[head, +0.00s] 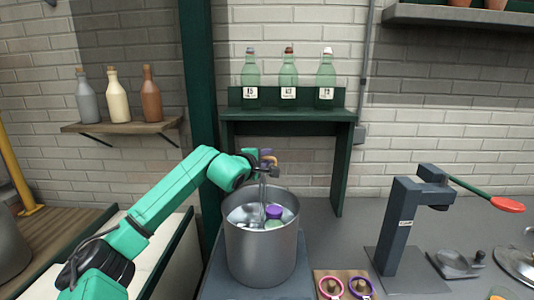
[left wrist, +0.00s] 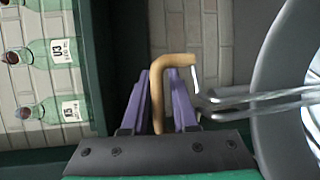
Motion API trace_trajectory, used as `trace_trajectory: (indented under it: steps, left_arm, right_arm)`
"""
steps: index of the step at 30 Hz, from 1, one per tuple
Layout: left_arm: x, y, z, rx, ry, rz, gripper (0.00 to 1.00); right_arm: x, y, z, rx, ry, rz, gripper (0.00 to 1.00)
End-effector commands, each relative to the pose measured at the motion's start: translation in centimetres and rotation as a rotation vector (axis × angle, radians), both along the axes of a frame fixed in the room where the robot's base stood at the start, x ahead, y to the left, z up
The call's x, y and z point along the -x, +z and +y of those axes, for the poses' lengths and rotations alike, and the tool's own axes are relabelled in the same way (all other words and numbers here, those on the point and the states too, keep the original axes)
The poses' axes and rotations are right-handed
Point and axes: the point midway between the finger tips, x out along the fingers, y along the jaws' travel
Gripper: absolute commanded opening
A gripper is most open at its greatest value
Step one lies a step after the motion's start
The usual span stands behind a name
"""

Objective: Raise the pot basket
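The steel pot (head: 260,255) stands on the counter, and its rim and wall show at the right of the left wrist view (left wrist: 268,110). The basket is mostly hidden inside it; its metal rods (head: 263,190) rise to a tan hooked handle (left wrist: 172,60). A jar with a purple lid (head: 274,212) and a green body sits inside the pot. My left gripper (head: 265,160) is above the pot. In the left wrist view its purple fingers (left wrist: 160,85) lie on both sides of the handle and appear closed on it. My right gripper is not in view.
Behind the pot is a green shelf (head: 285,115) with bottles. A wall shelf (head: 120,126) with bottles is at left. A grey stand with a red-ended lever (head: 395,225) is right of the pot. A small board (head: 346,290) with purple and red rings lies at the front.

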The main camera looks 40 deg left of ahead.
Motion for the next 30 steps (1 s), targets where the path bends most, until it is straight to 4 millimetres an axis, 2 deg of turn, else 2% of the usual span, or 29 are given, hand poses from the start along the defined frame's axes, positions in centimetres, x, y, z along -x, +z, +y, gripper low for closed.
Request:
trace_trajectory:
  steps: [1, 3, 30]
  left_arm:
    - [0.02, -0.02, 0.00, 0.000, 0.000, 0.000, 0.27]
    - [0.02, -0.02, 0.00, 0.000, 0.000, 0.000, 0.00]
    - [0.05, -0.08, 0.00, 0.002, 0.001, 0.003, 0.00]
  right_arm:
    - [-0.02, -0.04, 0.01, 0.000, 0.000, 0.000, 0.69]
    - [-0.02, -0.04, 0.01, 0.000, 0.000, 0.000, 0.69]
    - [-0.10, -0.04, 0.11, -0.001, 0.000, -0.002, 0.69]
